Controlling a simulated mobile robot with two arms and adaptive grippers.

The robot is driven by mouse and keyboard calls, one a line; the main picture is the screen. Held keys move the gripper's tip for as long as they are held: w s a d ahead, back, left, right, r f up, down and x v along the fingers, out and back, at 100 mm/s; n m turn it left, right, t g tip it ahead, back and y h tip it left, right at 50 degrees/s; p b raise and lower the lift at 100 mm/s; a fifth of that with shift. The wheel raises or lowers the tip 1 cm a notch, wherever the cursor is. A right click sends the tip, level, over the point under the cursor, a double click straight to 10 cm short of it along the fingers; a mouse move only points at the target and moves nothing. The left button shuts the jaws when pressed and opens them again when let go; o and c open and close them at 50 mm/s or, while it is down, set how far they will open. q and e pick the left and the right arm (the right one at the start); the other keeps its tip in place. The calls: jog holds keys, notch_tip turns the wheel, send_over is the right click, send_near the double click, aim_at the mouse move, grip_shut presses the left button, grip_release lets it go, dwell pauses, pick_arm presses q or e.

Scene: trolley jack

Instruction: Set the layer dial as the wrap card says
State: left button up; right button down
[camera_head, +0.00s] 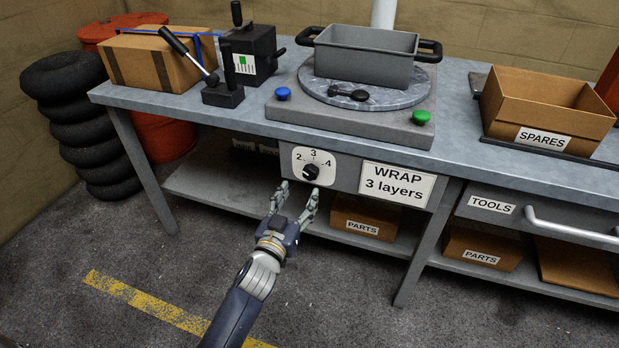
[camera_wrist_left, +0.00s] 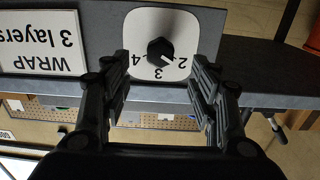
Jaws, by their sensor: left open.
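The layer dial is a black round knob (camera_head: 311,172) on a white plate (camera_head: 299,178) marked 2, 3 and 4, on the front of the wrapping unit. In the left wrist view the knob (camera_wrist_left: 160,51) shows upside down, its white mark pointing towards the 2. The wrap card (camera_head: 397,184), right of the dial, reads "WRAP 3 layers"; it also shows in the left wrist view (camera_wrist_left: 40,38). My left gripper (camera_head: 298,190) is open and empty in front of the dial, apart from the knob. In the wrist view its fingers (camera_wrist_left: 163,82) flank the dial plate.
A turntable (camera_head: 400,97) with a grey tub (camera_head: 365,55) and a dark, small object (camera_head: 348,93) sits above the dial. A blue button (camera_head: 283,93) and green button (camera_head: 421,116) flank it. The shelf (camera_head: 225,190) is below. The floor in front is clear.

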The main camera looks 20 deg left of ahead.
aim_at(309, 176)
pick_arm(q)
jog(key=w+b, duration=0.1)
jog(key=w, duration=0.7)
jog(key=shift+w+d+f, duration=0.1)
jog(key=shift+w+d, duration=0.05)
jog(key=shift+w, duration=0.4)
pick_arm(e)
jog(key=r, duration=0.1)
jog(key=w+r, duration=0.1)
jog(key=r, duration=0.2)
jog(key=shift+w+a+r, duration=0.1)
jog(key=shift+w+r, duration=0.15)
jog(key=shift+r, duration=0.1)
pick_arm(q)
jog(key=c, duration=1.1)
